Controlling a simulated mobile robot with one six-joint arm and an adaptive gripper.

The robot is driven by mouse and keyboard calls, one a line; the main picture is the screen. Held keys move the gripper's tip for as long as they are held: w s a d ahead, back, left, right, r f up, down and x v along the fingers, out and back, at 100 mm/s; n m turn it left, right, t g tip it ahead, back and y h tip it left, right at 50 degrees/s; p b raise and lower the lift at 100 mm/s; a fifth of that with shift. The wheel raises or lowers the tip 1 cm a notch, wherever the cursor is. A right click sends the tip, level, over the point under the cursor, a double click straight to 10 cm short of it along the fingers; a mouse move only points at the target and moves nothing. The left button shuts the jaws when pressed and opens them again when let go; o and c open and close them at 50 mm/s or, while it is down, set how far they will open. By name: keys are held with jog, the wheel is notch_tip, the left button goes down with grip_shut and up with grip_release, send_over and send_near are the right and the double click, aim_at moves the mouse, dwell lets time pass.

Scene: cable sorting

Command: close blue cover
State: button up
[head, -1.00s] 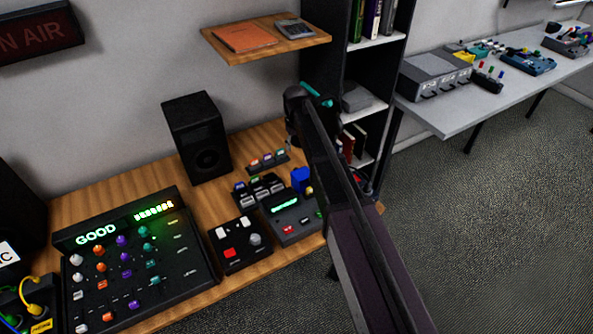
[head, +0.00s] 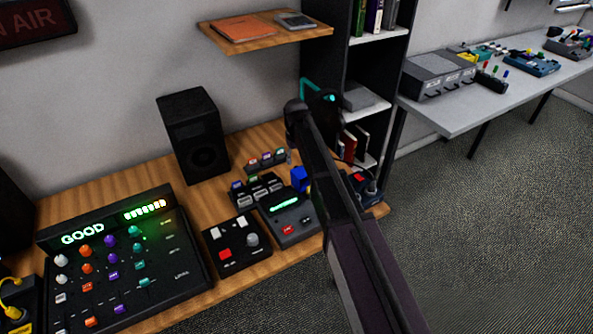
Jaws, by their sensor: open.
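A small blue part (head: 298,179), probably the blue cover, stands up at the back right of a dark box with a green lit display (head: 288,215) on the wooden desk. My arm crosses in front of its right side, so its full shape and hinge are hidden. I cannot tell its exact angle. My arm's elbow is above the desk, with a teal-marked link behind it. My gripper's fingers do not show; they seem hidden behind my arm.
A mixer panel (head: 115,262), a box with red and white buttons (head: 236,246), small switch blocks (head: 257,190) and a speaker (head: 193,137) crowd the desk. A dark device with red (head: 360,181) sits at the right corner. A shelf (head: 265,30) hangs above.

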jog(key=shift+f+b, duration=1.7)
jog(key=shift+f, duration=0.3)
